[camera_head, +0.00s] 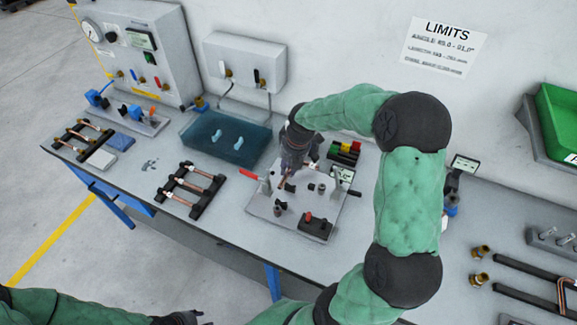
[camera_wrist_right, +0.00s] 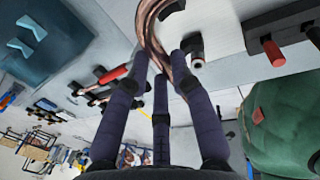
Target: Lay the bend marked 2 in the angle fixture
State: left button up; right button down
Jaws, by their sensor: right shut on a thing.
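My right gripper (camera_head: 292,163) is over the back left part of the grey fixture plate (camera_head: 262,207). It is shut on a copper bend (camera_wrist_right: 152,22), seen curving between the fingers in the right wrist view. In the head view the bend is mostly hidden by the gripper, and no number on it is readable. The plate carries a red-handled clamp (camera_head: 250,174), several dark pegs and a black block with a red knob (camera_head: 315,225). A peg (camera_wrist_right: 194,48) stands close beside the bend; I cannot tell whether they touch. My left gripper (camera_head: 182,319) is at the bottom edge, partly cut off.
Black racks with copper tubes (camera_head: 190,190) and a blue tray (camera_head: 205,130) stand left of the plate. Behind it is a box with coloured blocks (camera_head: 345,152). Brass fittings (camera_head: 480,251) and black rails lie at right. My right arm covers the bench right of the plate.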

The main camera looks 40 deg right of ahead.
jog(key=shift+f+b, duration=2.85)
jog(key=shift+f, duration=1.55)
jog(key=shift+s+f, duration=0.1)
jog(key=shift+s+a+f+b, duration=0.35)
jog(key=shift+f, duration=0.3)
jog(key=c, duration=1.2)
grip_release()
jog(key=shift+o, duration=1)
jog(key=shift+w, duration=0.1)
jog(key=shift+w+d+f, duration=0.15)
jog(key=shift+w+d, duration=0.1)
jog(key=shift+d+r, duration=0.1)
jog(key=shift+r, duration=0.7)
notch_tip(320, 180, up, 11)
jog(key=s, duration=0.1)
jog(key=shift+s+d+f, duration=0.2)
jog(key=shift+s+d, duration=0.2)
jog(key=shift+d, duration=0.05)
